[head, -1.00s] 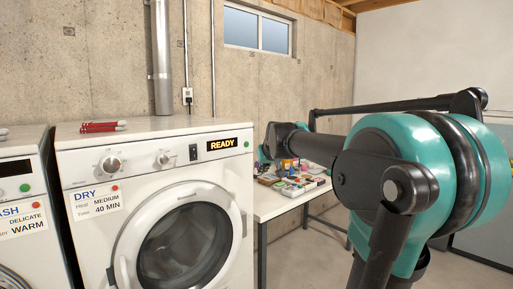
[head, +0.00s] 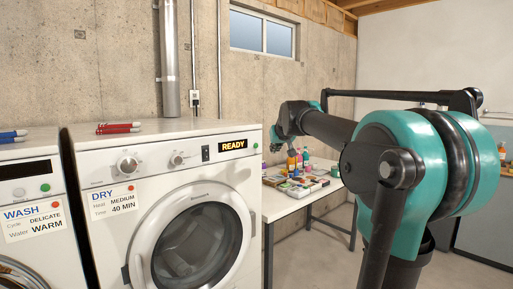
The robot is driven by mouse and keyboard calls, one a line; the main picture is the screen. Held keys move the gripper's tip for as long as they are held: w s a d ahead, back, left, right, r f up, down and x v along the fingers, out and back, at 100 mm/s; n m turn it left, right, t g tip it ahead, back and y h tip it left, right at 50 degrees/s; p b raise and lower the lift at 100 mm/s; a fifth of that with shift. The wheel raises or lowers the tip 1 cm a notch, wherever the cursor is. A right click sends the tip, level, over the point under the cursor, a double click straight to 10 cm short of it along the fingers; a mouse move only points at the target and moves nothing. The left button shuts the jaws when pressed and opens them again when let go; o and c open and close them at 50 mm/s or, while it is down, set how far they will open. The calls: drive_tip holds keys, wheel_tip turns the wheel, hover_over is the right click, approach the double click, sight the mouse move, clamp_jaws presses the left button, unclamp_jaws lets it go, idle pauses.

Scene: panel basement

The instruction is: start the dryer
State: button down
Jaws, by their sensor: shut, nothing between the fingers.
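The white dryer (head: 95,165) stands in the left half of the head view, with its round door closed. Its lit display (head: 233,145) reads "READY". On its panel are a left knob (head: 129,164), a right knob (head: 177,158), a dark rocker switch (head: 206,153) and a small green button (head: 256,145) at the right end. A "DRY" label (head: 113,201) reads heat medium, time 40 min. My gripper (head: 277,143) is shut and empty, small and dark at the arm's far end, just right of the dryer's panel in the picture. I cannot tell its distance from the panel.
A washer (head: 25,170) stands left of the dryer, with a "WASH" label. Red pens (head: 118,128) lie on the dryer. A white table (head: 290,203) with bottles and small items stands right of the dryer, behind my arm. A concrete wall (head: 100,60) is behind.

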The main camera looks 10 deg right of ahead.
sight(256, 145)
drive_tip(key=w+a, duration=0.4)
drive_tip(key=w, duration=0.2)
drive_tip(key=shift+a, duration=0.15)
idle(1.4)
drive_tip(key=shift+w+a, duration=0.25)
